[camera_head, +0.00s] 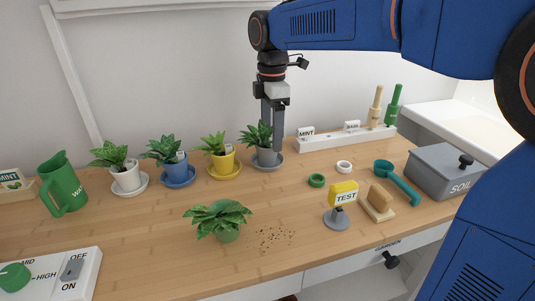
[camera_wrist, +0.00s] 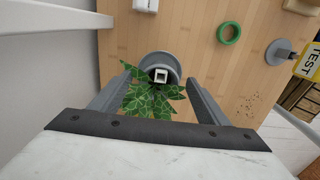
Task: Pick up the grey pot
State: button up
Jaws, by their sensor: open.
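The grey pot (camera_head: 267,156) holds a leafy green plant and stands upright on a grey saucer (camera_head: 268,167) at the back of the desk. My gripper (camera_head: 273,145) is above and around the plant, pointing down, with its fingers apart. In the wrist view my gripper (camera_wrist: 158,100) has one finger on each side of the plant. The plant's leaves (camera_wrist: 150,100) and a small pale square tag (camera_wrist: 160,75) show between the fingers, and the pot's rim (camera_wrist: 160,60) shows beyond them. Leaves hide much of the pot, and I cannot tell whether a finger touches it.
To the left stand a yellow pot (camera_head: 224,162), a blue pot (camera_head: 174,170) and a white pot (camera_head: 126,179) on saucers. A white rack (camera_head: 335,139) is to the right, with a green ring (camera_head: 316,180) in front. The wall is close behind.

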aim_at(271, 141)
jog(key=shift+f, duration=1.6)
jog(key=c, duration=1.2)
jog(key=shift+r, duration=0.1)
